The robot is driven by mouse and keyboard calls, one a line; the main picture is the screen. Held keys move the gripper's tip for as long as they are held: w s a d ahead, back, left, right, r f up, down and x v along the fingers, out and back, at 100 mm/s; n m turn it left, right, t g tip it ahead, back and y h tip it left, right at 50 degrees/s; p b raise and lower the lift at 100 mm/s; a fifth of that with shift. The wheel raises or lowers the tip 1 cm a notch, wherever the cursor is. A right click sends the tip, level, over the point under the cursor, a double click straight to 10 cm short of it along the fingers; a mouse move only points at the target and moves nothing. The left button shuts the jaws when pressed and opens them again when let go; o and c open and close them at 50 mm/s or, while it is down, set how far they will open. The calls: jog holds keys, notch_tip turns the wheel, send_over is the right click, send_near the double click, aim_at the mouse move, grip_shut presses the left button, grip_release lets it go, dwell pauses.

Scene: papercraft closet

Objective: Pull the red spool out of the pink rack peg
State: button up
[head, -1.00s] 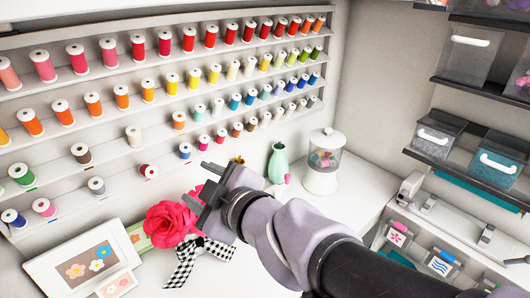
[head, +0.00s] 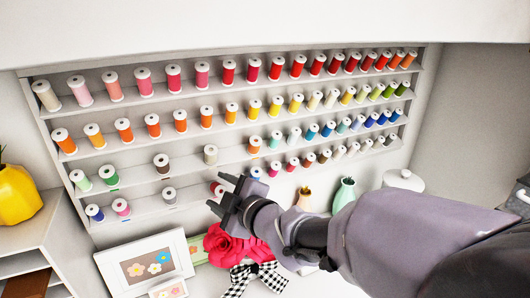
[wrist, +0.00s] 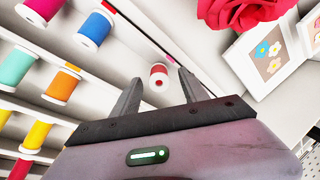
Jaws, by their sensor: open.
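The red spool (head: 217,188), with white ends, sits low on the wall rack (head: 232,160), partly hidden behind my gripper in the head view. The wrist view shows the red spool (wrist: 158,77) end-on, between and beyond the fingertips. My gripper (wrist: 159,82) is open, its two fingers spread on either side of the spool; I see no clear contact. In the head view my gripper (head: 219,193) points left at the lower rack row. A small reddish mark (wrist: 171,59) shows on the shelf edge beside the spool; I cannot make out a peg.
Several other spools fill the rack rows, including a blue one (wrist: 94,27) left of my gripper. A red paper flower (head: 232,243) and a white picture frame (head: 147,262) stand just below. A mint vase (head: 344,194) stands to the right.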

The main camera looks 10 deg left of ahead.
jog(key=shift+w+a+f, duration=0.1)
jog(key=shift+w+a, duration=0.3)
jog(key=shift+a, duration=0.05)
grip_shut()
jog(key=c, duration=0.7)
grip_release()
jog(key=shift+c, duration=0.2)
grip_shut()
jog(key=shift+d, duration=0.1)
jog(key=shift+s+d+r+p, duration=0.2)
jog(key=shift+s+r+p, duration=0.2)
jog(key=shift+r, duration=0.3)
jog(key=shift+s+d+r+p, duration=0.15)
jog(key=shift+s+r+p, duration=0.15)
jog(key=shift+r, duration=0.4)
jog(key=shift+r, duration=0.1)
